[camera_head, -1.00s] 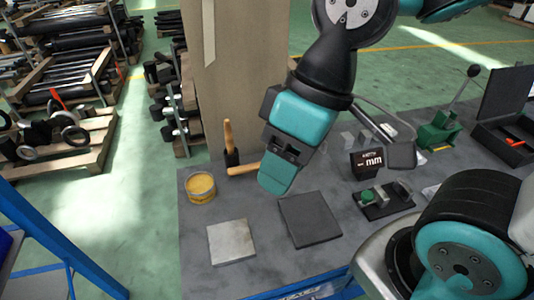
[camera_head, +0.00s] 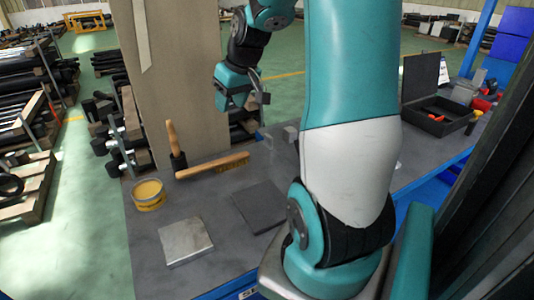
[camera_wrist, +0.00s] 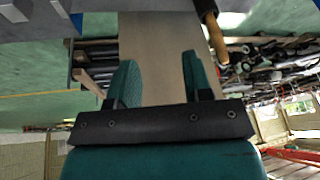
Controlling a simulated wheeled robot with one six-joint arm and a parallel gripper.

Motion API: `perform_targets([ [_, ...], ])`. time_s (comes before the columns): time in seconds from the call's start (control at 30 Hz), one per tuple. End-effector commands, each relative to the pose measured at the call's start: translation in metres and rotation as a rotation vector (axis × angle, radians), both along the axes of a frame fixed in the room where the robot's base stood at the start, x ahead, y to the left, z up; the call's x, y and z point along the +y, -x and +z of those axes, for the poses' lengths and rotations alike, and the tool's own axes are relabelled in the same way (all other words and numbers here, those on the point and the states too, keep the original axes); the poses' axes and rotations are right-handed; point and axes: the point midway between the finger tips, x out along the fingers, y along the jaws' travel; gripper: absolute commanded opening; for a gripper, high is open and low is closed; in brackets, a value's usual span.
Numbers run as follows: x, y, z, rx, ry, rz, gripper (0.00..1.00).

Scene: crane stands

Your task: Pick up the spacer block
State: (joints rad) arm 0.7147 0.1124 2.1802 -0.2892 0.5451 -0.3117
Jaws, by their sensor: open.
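Small grey metal blocks (camera_head: 290,134) stand on the grey bench near its back edge, beside my arm, which partly covers them. I cannot tell for sure which is the spacer block. My gripper (camera_head: 230,98) is up beyond the bench's back edge, left of and above these blocks and apart from them. In the wrist view my gripper (camera_wrist: 158,78) has its two teal fingers spread, with nothing between them. No spacer block can be made out in the wrist view.
On the bench (camera_head: 150,237) are a yellow tin (camera_head: 149,195), a wooden-handled brush (camera_head: 213,166), an upright wooden handle (camera_head: 174,140), a pale plate (camera_head: 185,241), a dark plate (camera_head: 259,206) and an open black case (camera_head: 438,115). A tall board (camera_head: 185,75) stands behind.

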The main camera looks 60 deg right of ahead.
Motion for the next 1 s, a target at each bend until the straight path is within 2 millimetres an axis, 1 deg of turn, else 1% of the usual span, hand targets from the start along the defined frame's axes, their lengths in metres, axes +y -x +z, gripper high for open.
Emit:
perform_targets([
  [0.03,-0.039,0.011,-0.018,-0.001,0.017,-0.078,0.46],
  [0.1,-0.080,0.026,-0.028,-0.001,0.044,-0.155,0.46],
  [0.2,-0.119,0.045,-0.038,-0.001,0.071,-0.229,0.46],
  [0.3,-0.139,0.057,-0.044,0.002,0.084,-0.268,0.46],
  [0.37,-0.144,0.058,-0.049,0.004,0.085,-0.274,0.46],
  [0.47,-0.147,0.052,-0.064,0.005,0.085,-0.275,0.46],
  [0.7,-0.155,0.033,-0.115,0.007,0.084,-0.273,0.46],
  [0.8,-0.158,0.026,-0.133,0.005,0.085,-0.273,0.46],
  [0.9,-0.161,0.021,-0.146,0.003,0.087,-0.274,0.46],
  [1.0,-0.163,0.018,-0.152,0.002,0.088,-0.274,0.46],
])
